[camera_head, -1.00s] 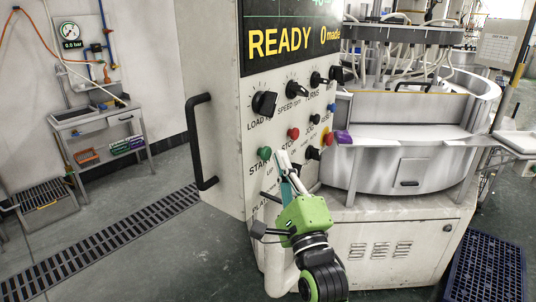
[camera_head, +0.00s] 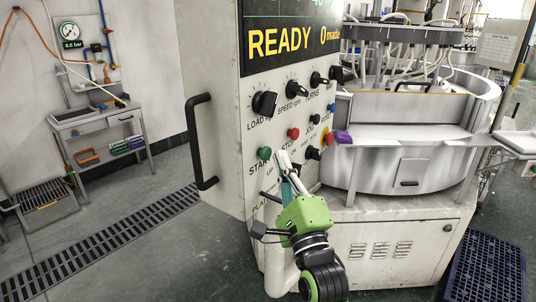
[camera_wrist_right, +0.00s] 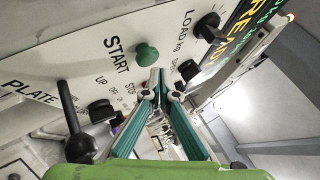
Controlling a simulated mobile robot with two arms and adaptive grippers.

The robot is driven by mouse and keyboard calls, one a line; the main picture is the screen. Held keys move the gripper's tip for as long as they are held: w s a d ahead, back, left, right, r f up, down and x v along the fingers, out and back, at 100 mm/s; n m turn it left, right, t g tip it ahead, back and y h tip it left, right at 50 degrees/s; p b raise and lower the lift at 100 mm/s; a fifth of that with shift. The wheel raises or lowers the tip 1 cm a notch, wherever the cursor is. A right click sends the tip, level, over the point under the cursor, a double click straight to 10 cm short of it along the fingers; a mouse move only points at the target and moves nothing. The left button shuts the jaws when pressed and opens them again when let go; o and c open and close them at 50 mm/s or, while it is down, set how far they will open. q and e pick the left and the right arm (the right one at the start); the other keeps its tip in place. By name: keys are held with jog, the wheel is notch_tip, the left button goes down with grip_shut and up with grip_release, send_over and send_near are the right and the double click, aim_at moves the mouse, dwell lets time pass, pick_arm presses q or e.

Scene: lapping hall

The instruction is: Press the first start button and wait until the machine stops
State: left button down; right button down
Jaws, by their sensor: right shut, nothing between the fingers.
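The green start button (camera_head: 264,153) is on the machine's control panel (camera_head: 235,120), above the word START. It also shows in the right wrist view (camera_wrist_right: 147,54), just beyond my fingertips. My right gripper (camera_head: 282,158) is shut and empty, its tips a little to the right of the button in the head view. I cannot tell whether they touch the panel; they look apart from the button. The display (camera_head: 290,38) reads READY and 0 made. The red stop button (camera_head: 293,133) is up and right of the start button. My left gripper is not in view.
Black knobs (camera_head: 264,103) and a lever (camera_wrist_right: 72,115) stick out of the panel near my gripper. A black door handle (camera_head: 200,142) is on the left. The round lapping machine (camera_head: 420,150) stands to the right. A sink bench (camera_head: 95,125) is at the back left.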

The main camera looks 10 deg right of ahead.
jog(key=shift+w+a, duration=0.1)
jog(key=shift+w+a, duration=0.2)
jog(key=shift+a, duration=0.05)
dwell(0.3)
jog(key=shift+w+a+r, duration=0.2)
jog(key=shift+w+a, duration=0.15)
jog(key=shift+w, duration=0.1)
dwell(0.9)
dwell(0.3)
jog(key=shift+s+d+r+p, duration=0.2)
jog(key=shift+s+d+p, duration=0.35)
jog(key=shift+s+p, duration=0.2)
jog(key=shift+s+d+p, duration=0.4)
jog(key=shift+s+d, duration=1.35)
jog(key=shift+s, duration=0.05)
